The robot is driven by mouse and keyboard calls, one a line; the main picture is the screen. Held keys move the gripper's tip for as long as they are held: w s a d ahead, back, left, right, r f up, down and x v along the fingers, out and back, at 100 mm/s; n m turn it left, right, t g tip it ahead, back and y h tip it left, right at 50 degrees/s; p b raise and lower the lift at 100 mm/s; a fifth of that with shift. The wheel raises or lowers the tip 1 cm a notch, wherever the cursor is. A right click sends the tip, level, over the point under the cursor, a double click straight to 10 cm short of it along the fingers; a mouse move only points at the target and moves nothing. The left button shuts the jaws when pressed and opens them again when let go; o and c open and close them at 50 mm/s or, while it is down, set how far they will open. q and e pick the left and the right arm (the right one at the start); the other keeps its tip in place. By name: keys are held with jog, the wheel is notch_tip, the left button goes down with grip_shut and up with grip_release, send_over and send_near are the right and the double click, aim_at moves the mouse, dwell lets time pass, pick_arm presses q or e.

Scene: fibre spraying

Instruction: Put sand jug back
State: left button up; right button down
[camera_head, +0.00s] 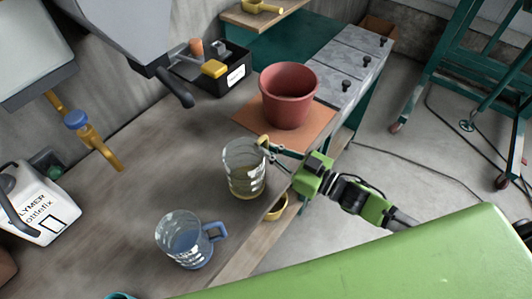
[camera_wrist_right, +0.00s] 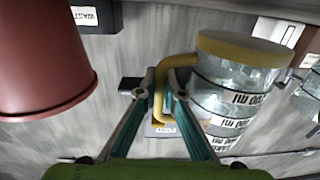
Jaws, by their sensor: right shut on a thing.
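A clear jug with a yellow handle and pale contents (camera_head: 243,172) is by the front edge of the workbench (camera_head: 150,150), just in front of a reddish-brown board. My right gripper (camera_head: 275,149) reaches in from the right and is shut on the jug's yellow handle. In the right wrist view the gripper (camera_wrist_right: 170,85) has the handle (camera_wrist_right: 162,95) between its teal fingers, with the jug body (camera_wrist_right: 235,95) to the right. I cannot tell whether the jug's base touches the bench. My left gripper is not in view.
A blue-handled jug (camera_head: 185,240) stands nearer on the bench. A red pot (camera_head: 289,96) sits on the reddish-brown board (camera_head: 310,132) close behind the held jug. A black tray (camera_head: 215,80) is at the back. A white canister (camera_head: 38,205) is at the left. Bare bench lies left of the jugs.

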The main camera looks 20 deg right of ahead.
jog(key=shift+f, duration=1.45)
jog(key=shift+f, duration=0.15)
jog(key=c, duration=2.2)
grip_release()
jog(key=shift+o, duration=0.2)
jog(key=b+v, duration=0.2)
jog(key=v, duration=1)
